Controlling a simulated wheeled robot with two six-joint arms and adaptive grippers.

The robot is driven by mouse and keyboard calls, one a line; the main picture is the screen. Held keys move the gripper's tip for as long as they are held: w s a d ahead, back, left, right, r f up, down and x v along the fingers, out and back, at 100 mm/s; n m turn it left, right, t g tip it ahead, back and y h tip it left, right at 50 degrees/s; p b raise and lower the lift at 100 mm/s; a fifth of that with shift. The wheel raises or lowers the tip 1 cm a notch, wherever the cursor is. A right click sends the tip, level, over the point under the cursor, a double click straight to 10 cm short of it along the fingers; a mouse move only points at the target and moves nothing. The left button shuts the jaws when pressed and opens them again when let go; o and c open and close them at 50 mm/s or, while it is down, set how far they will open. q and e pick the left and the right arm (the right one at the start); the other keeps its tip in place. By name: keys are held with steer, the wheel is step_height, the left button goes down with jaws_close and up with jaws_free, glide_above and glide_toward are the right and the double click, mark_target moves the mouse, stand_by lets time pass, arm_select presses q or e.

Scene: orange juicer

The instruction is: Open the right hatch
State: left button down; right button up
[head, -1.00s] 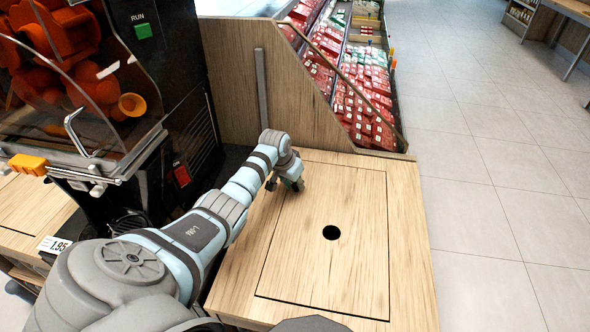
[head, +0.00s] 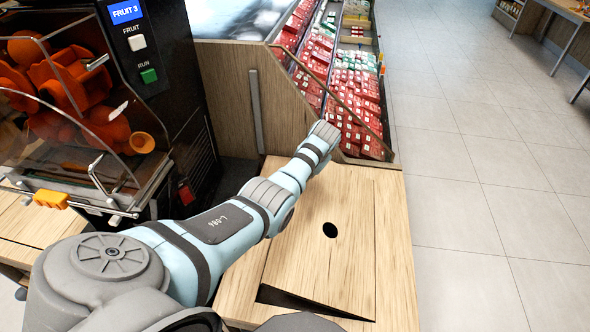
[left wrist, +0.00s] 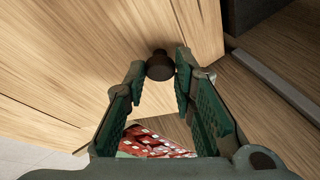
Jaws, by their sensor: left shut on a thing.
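The right hatch (head: 350,262) is a wood panel with a round black hole in the counter right of the juicer. It sits tilted, with a dark wedge-shaped gap along its near edge that is wider at the left. The left wrist view shows the panel's wood face (left wrist: 80,60) and a short dark knob (left wrist: 160,66) on it. My left gripper (left wrist: 160,75) is shut on this knob, one finger on each side. My right gripper is not in view.
The juicer (head: 185,120) with oranges behind a clear cover stands at left. An upright wood panel (head: 235,85) and a display of red packages (head: 350,100) lie behind the counter (head: 398,250). Open tiled floor is at right.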

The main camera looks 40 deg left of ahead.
arm_select(q)
steer(key=shift+g+y, duration=0.4)
steer(key=shift+y, duration=0.5)
steer(key=shift+w+d+r+b, duration=0.3)
steer(key=shift+d+r, duration=0.2)
steer(key=shift+r, duration=0.2)
steer(key=shift+w+d+r+b, duration=0.25)
steer(key=shift+d+r, duration=0.2)
steer(key=shift+r, duration=0.25)
steer(key=shift+w+d+r+b, duration=0.3)
steer(key=shift+d+r, duration=0.2)
steer(key=shift+r, duration=0.2)
steer(key=c, duration=1.3)
jaws_free()
steer(key=shift+c, duration=0.2)
steer(key=v, duration=1.2)
steer(key=shift+w+d+f, duration=0.1)
